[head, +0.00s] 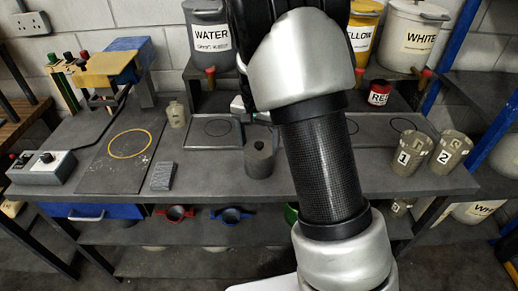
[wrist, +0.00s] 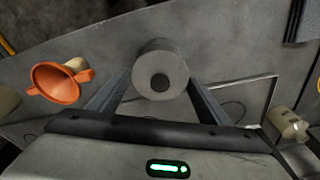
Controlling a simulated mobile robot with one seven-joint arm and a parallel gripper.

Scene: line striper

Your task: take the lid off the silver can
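The silver can (head: 259,162) is a plain grey cylinder standing upright on the bench, left of my arm in the head view. Its round top has a small dark spot in the middle, a knob or a hole; I cannot tell which. In the wrist view the can (wrist: 160,52) is at top centre, with its round end facing the camera. My gripper (wrist: 158,84) is open, with one finger on each side of that end and nothing held. I see no clear contact, and I cannot tell the exact height. In the head view my arm hides most of the gripper.
An orange funnel (wrist: 57,83) is left of the can in the wrist view. Cups marked 1 (head: 405,158) and 2 (head: 448,155) stand at right. A dark block (head: 161,176) and a small bottle (head: 176,113) are at left. Labelled buckets line the back.

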